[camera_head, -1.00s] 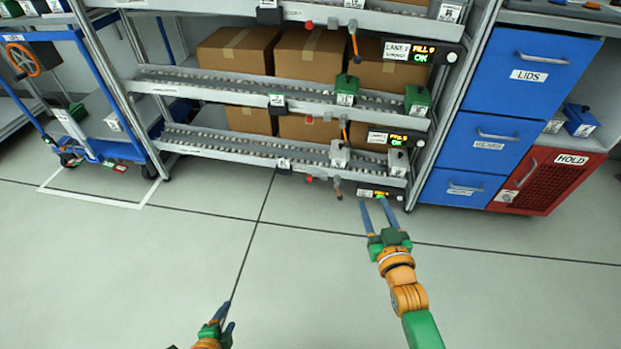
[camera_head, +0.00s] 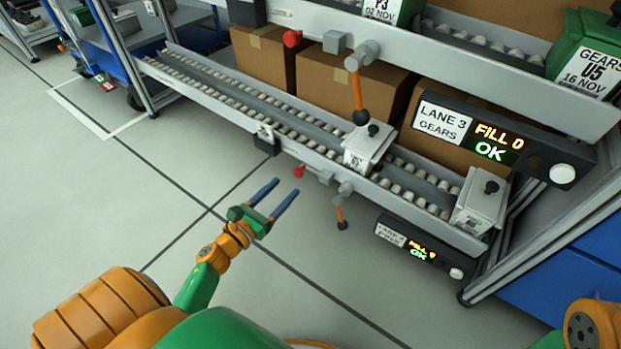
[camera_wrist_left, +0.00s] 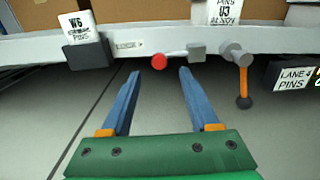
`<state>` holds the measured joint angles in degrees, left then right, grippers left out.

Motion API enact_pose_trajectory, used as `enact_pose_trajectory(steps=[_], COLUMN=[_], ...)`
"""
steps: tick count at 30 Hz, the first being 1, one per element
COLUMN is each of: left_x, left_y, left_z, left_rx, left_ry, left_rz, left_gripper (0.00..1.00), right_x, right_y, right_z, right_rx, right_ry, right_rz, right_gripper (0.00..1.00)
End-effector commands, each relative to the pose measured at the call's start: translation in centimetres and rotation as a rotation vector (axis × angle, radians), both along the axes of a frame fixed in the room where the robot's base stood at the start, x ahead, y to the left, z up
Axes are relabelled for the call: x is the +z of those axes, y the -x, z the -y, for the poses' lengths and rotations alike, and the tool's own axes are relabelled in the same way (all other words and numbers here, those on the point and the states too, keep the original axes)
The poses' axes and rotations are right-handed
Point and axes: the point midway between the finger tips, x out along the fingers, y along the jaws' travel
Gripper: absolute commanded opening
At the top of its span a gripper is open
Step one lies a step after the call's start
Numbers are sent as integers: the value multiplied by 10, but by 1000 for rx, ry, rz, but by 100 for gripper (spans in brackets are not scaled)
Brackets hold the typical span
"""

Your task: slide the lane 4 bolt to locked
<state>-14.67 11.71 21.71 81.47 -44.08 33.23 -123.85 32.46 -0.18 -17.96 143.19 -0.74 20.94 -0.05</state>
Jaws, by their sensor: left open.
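The lane 4 bolt's red knob (camera_head: 299,171) sticks out left of its grey block (camera_head: 325,177) on the front of the lowest rail. In the left wrist view the red knob (camera_wrist_left: 159,61) and block (camera_wrist_left: 195,50) sit just beyond my fingertips. My left gripper (camera_head: 287,187) is open and empty, its blue fingers pointing at the rail; in the left wrist view (camera_wrist_left: 160,72) the knob shows between the tips, apart from them. The lane 4 sign (camera_head: 406,241) reads PINS, FILL 0, OK. My right gripper is not in view.
An orange lever with a black ball (camera_head: 341,214) hangs just right of the bolt; it also shows in the left wrist view (camera_wrist_left: 244,85). A black label holder (camera_wrist_left: 87,52) is to the left. Grey bins (camera_head: 367,147) stand on the rollers. The floor before the rail is clear.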

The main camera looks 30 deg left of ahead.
Motion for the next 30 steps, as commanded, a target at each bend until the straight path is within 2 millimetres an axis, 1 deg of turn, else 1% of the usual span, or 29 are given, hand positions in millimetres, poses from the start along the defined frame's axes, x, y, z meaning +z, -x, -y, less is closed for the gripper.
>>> enact_pose_trajectory(steps=[1,3,6,9,12,17,20,21,23,24,30], left_x=[-1,-2,-1,-1,1,1,1,1,1,1,1], left_y=[-11,-26,-44,-55,-59,-59,-59,-59,-58,-58,-58], left_z=[1,2,3,4,4,5,4,4,4,4,4], left_rx=[-1,-2,0,1,1,1,2,2,2,2,2], left_ry=[-2,-1,0,3,3,4,5,5,5,5,5], left_rz=[4,4,2,0,-1,-2,-2,-2,-2,-2,-2], left_gripper=[61,61,61,61,61,61,37,26,10,0,0], right_x=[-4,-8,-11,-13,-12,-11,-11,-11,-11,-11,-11], right_y=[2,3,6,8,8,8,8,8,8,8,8], right_z=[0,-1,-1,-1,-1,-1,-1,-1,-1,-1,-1], right_rx=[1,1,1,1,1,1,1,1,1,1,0], right_ry=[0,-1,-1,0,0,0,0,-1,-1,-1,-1], right_rz=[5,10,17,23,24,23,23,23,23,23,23], right_gripper=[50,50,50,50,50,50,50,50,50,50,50])
